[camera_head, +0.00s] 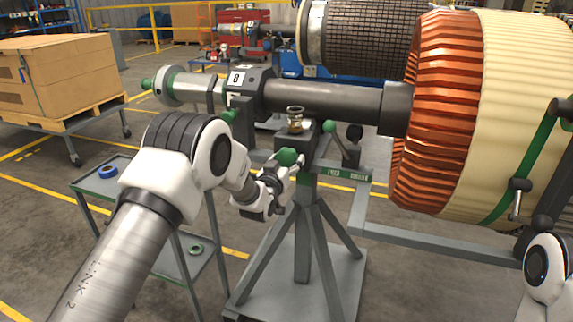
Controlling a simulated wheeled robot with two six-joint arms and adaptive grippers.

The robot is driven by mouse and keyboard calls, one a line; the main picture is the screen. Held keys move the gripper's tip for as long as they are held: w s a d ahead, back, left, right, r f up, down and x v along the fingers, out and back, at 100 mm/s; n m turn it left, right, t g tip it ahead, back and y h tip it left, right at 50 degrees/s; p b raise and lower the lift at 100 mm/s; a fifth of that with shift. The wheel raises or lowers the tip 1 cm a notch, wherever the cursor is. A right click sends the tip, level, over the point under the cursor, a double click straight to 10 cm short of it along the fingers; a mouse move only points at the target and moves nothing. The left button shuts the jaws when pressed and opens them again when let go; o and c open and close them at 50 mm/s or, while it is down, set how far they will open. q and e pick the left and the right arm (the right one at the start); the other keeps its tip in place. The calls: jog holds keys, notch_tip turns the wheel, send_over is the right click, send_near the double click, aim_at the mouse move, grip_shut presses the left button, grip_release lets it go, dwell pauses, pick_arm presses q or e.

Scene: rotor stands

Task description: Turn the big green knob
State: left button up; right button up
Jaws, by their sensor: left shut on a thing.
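The big green knob (287,157) sticks out from the front of the dark block on top of the green rotor stand (305,195). My left gripper (286,169) reaches up from the lower left and is shut on this knob. Its fingers lie against the knob's lower part and right side, and the knob's upper face stays visible. My right gripper is out of the picture; only a white joint of my right arm (545,266) shows at the lower right edge.
Smaller green knobs (228,117) (330,127) sit nearby. The rotor shaft (325,101) runs above toward the large copper winding (440,110). A grey cart (100,187) holds a blue ring (108,171).

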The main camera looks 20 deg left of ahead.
pick_arm(q)
jog(key=n+b, duration=0.1)
jog(key=n, duration=0.5)
jog(key=shift+n, duration=0.3)
jog(key=n, duration=0.3)
jog(key=shift+n+b, duration=0.3)
jog(key=shift+b, duration=0.05)
jog(key=n, duration=0.3)
jog(key=shift+n, duration=0.3)
jog(key=n, duration=0.3)
jog(key=shift+n+b, duration=0.3)
jog(key=n, duration=0.3)
jog(key=shift+n, duration=0.3)
jog(key=n, duration=0.6)
jog(key=o, duration=1.2)
jog(key=shift+c, duration=0.2)
